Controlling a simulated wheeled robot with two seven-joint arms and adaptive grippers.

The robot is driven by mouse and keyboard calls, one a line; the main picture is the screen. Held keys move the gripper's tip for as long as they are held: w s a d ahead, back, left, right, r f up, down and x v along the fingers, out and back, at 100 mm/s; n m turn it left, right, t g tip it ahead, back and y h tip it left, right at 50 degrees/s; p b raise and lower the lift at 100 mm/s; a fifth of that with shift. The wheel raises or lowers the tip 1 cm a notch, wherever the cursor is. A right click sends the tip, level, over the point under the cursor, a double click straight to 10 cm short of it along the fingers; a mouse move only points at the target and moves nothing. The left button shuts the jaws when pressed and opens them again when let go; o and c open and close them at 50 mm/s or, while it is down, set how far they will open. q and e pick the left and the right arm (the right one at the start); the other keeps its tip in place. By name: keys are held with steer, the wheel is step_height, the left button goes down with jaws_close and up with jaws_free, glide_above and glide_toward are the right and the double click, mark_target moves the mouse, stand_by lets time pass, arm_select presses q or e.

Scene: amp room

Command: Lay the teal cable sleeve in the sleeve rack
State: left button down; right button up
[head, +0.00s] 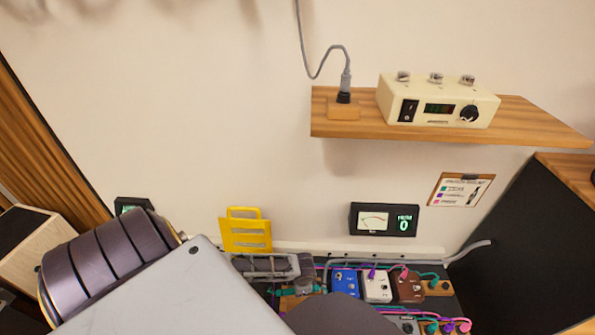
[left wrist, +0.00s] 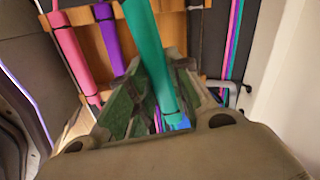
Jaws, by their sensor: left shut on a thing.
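The teal cable sleeve (left wrist: 150,50) is a long tube held between the fingers of my left gripper (left wrist: 160,85) in the left wrist view. It runs up and out past the top edge of that view. Behind it is the wooden sleeve rack (left wrist: 176,32), with a pink sleeve (left wrist: 72,50) and a purple sleeve (left wrist: 108,40) lying in it on the left. The teal sleeve passes in front of the rack; I cannot tell whether they touch. In the head view my left gripper (head: 304,275) is over the pedalboard area, and my arm hides most of the rack. My right gripper is not visible.
Blue (head: 344,282), white (head: 377,287) and brown (head: 408,288) pedals with coloured cables sit right of my left gripper. A yellow slotted holder (head: 245,232) and a meter (head: 384,219) are at the wall. A wooden shelf (head: 520,125) carries a cream device (head: 437,101).

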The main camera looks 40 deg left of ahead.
arm_select(q)
steer(key=shift+w+d+m, duration=0.35)
steer(key=shift+w+m, duration=0.25)
steer(key=shift+m, duration=0.4)
steer(key=shift+t, duration=0.3)
steer(key=shift+f, duration=0.1)
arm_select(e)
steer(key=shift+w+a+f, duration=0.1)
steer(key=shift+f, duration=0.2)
arm_select(q)
steer(key=shift+f+b, duration=0.3)
steer(key=shift+b, duration=0.25)
steer(key=shift+f, duration=0.25)
steer(key=shift+f+b, duration=0.25)
steer(key=shift+b, duration=0.25)
steer(key=shift+f, duration=0.15)
steer(key=shift+f+b, duration=0.1)
steer(key=shift+b, duration=0.25)
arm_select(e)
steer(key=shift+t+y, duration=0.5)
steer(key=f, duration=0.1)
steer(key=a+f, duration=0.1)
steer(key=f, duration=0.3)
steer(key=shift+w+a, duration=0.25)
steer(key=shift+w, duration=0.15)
